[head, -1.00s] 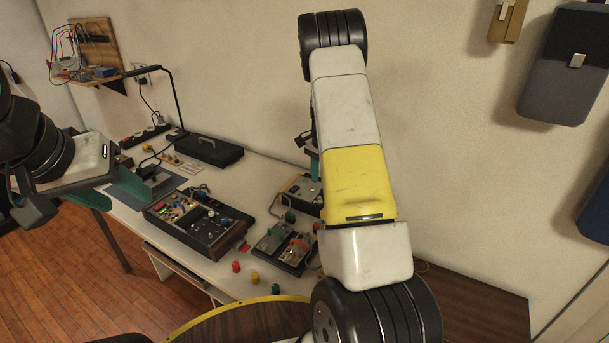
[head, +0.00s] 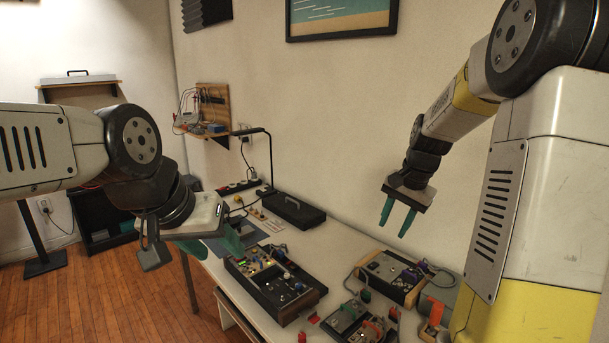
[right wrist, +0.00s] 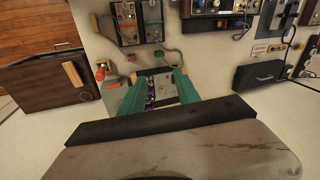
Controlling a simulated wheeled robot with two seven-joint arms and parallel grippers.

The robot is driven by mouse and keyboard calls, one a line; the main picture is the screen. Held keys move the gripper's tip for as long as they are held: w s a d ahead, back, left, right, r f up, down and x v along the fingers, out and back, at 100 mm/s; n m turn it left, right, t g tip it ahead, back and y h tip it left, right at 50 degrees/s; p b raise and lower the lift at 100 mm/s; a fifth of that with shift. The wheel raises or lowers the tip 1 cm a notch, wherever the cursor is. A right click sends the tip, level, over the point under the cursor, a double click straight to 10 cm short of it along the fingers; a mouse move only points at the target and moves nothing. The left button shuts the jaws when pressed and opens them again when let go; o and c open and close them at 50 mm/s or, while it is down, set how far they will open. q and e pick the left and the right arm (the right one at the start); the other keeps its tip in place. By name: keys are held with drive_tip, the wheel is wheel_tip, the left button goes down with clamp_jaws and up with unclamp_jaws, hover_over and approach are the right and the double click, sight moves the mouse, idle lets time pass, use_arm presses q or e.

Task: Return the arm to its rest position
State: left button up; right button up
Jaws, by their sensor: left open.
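My right gripper (head: 396,222) hangs in the air above the workbench (head: 330,237), near the wall, its two teal fingers pointing down and apart with nothing between them. In the right wrist view my right gripper (right wrist: 150,92) also shows spread fingers, with a device on the bench below seen in the gap. My right arm (head: 470,100) comes in from the right. My left gripper (head: 232,242) is at the left, over the bench's left end. Its teal fingers are seen edge-on, and no held object shows.
A control box with knobs (head: 275,285), a grey-topped box (head: 390,275) and small switch units (head: 350,322) stand on the bench. A black case (head: 292,210) lies by the wall. A wooden pegboard shelf (head: 213,112) juts out behind. The wooden floor (head: 120,290) is open at left.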

drive_tip(key=s+a+r+n+t, duration=0.1)
drive_tip(key=s+a+r+n, duration=0.1)
drive_tip(key=s, duration=0.5)
drive_tip(key=s+a+r+n+t, duration=0.1)
drive_tip(key=s+a+r+n, duration=0.2)
drive_tip(key=s, duration=0.5)
drive_tip(key=s+a+r+n+t, duration=0.1)
drive_tip(key=s+a+r+n, duration=0.2)
drive_tip(key=s, duration=0.4)
drive_tip(key=shift+s+a+r+n+t+y, duration=0.15)
drive_tip(key=shift+a+r+n+t+y, duration=0.1)
drive_tip(key=shift+r+n+t+y, duration=0.05)
